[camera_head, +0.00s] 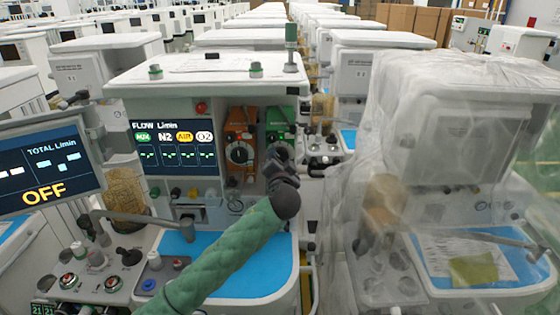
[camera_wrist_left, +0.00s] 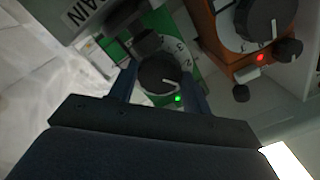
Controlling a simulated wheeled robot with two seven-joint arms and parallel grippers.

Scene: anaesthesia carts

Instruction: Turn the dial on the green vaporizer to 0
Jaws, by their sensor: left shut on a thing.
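The green vaporizer (camera_head: 281,117) is mounted at the right of the cart's front panel; my left gripper and arm hide its lower part. In the left wrist view the green vaporizer (camera_wrist_left: 118,50) shows a black round dial (camera_wrist_left: 157,74) with a white line on it. The figures 2 and 3 show on the ring beside the dial, and a green light glows near it. I cannot read the exact setting. My left gripper (camera_wrist_left: 162,82) has its two fingers on either side of the dial, shut on it. In the head view my left gripper (camera_head: 279,158) is at the vaporizer's front.
An orange vaporizer (camera_head: 240,138) with its own black dial (camera_wrist_left: 264,18) stands close beside the green one. The blue worktop (camera_head: 262,270) below is clear apart from my arm above it. A plastic-wrapped cart (camera_head: 450,130) stands at the right, a screen (camera_head: 42,170) at the left.

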